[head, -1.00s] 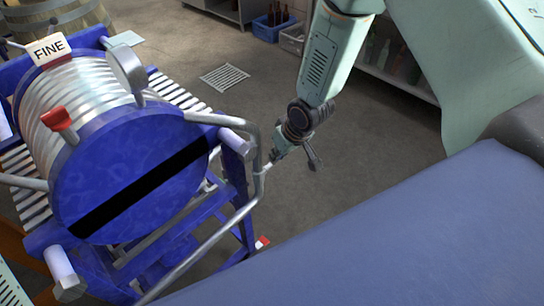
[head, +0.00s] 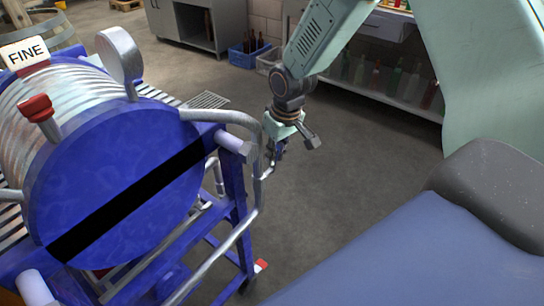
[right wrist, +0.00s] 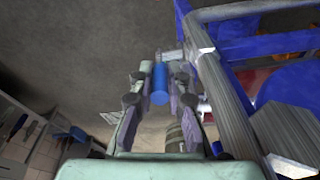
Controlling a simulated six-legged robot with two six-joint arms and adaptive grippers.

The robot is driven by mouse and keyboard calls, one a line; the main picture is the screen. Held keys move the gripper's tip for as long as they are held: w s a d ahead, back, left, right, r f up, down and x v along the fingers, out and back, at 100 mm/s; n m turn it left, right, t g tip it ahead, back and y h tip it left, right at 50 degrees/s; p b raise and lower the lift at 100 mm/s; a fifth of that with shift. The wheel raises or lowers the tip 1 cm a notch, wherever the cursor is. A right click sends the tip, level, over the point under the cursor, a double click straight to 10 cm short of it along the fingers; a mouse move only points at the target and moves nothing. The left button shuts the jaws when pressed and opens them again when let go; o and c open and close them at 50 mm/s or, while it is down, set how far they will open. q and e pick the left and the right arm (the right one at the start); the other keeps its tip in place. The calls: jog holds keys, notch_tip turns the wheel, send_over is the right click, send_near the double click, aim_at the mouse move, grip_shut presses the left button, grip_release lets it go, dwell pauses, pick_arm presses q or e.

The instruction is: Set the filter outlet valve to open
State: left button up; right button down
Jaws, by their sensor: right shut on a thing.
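The blue filter (head: 115,180) stands at the left of the head view, with a bent steel pipe (head: 247,215) running down its right side. My right gripper (head: 271,154) is just right of this pipe, pointing down. In the right wrist view my right gripper (right wrist: 160,88) is shut on a blue valve handle (right wrist: 160,80), one finger on each side. A short metal stem (right wrist: 170,55) leads from the handle toward the pipe (right wrist: 222,75). The valve body is mostly hidden in the head view, and its setting cannot be read. My left gripper is not in view.
A red-capped fitting (head: 38,108), a round gauge (head: 119,55) and a FINE sign (head: 24,53) top the filter. A red-and-white piece (head: 261,266) is low by the frame. A blue bottle crate (head: 249,54) and a bottle shelf (head: 385,90) stand behind. The floor between is clear.

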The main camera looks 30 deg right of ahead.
jog(key=shift+w+r+p, duration=0.1)
jog(key=shift+w+p, duration=0.25)
jog(key=shift+p, duration=0.1)
dwell(0.4)
jog(key=c, duration=1.3)
grip_release()
jog(key=shift+s, duration=0.1)
jog(key=shift+c, duration=0.2)
